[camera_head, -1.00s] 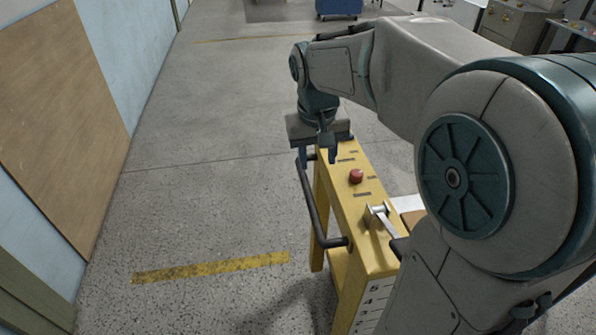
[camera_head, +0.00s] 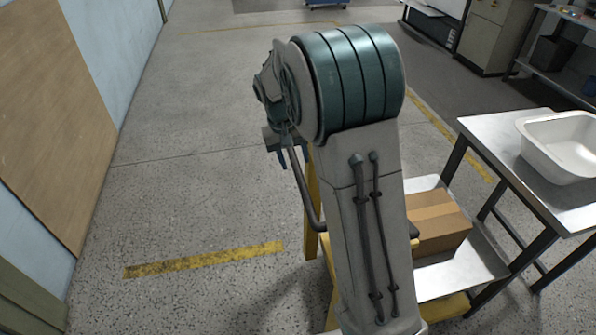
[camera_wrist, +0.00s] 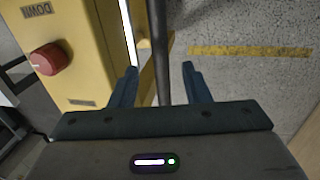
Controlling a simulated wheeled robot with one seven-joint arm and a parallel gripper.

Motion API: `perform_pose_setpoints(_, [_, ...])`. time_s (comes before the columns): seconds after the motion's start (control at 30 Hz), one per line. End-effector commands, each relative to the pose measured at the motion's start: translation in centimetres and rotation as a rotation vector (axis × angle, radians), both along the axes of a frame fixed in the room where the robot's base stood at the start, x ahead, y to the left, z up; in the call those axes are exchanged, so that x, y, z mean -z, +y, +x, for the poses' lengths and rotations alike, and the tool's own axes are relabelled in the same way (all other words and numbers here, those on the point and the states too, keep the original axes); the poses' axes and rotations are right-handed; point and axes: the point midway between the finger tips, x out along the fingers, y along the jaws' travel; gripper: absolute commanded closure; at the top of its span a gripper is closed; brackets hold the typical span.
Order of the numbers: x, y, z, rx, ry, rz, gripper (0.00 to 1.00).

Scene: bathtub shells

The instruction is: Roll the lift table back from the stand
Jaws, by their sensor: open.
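The lift table is yellow. Its post (camera_head: 312,200) is mostly behind my arm in the head view, and its metal deck (camera_head: 480,268) shows on the right. A dark push handle (camera_head: 303,192) stands out on its left side. My gripper (camera_wrist: 158,88) is open, and in the wrist view the dark handle bar (camera_wrist: 160,45) runs between its two fingers with gaps beside it. The yellow control panel (camera_wrist: 85,80) with a red button (camera_wrist: 48,59) lies to the left. The stand (camera_head: 487,140) is a metal-topped table right of the deck, bearing a white tub shell (camera_head: 565,148).
A cardboard box (camera_head: 438,222) sits on the deck. Open floor (camera_head: 190,200) with a yellow stripe (camera_head: 205,260) lies to the left, up to a wall with a wooden panel (camera_head: 55,120). Grey cabinets (camera_head: 495,35) and a shelf stand at the back right.

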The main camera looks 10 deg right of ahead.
Motion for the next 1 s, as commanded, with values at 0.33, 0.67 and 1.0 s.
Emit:
perform_pose_setpoints(0.33, [5.0, -1.0, 0.0, 0.0, 0.001, 0.0, 0.57])
perform_pose_setpoints(0.67, [5.6, -1.1, 0.0, 0.0, -0.001, 0.0, 0.57])
perform_pose_setpoints(1.0, [5.6, -1.1, 0.0, 0.0, -0.001, 0.0, 1.0])
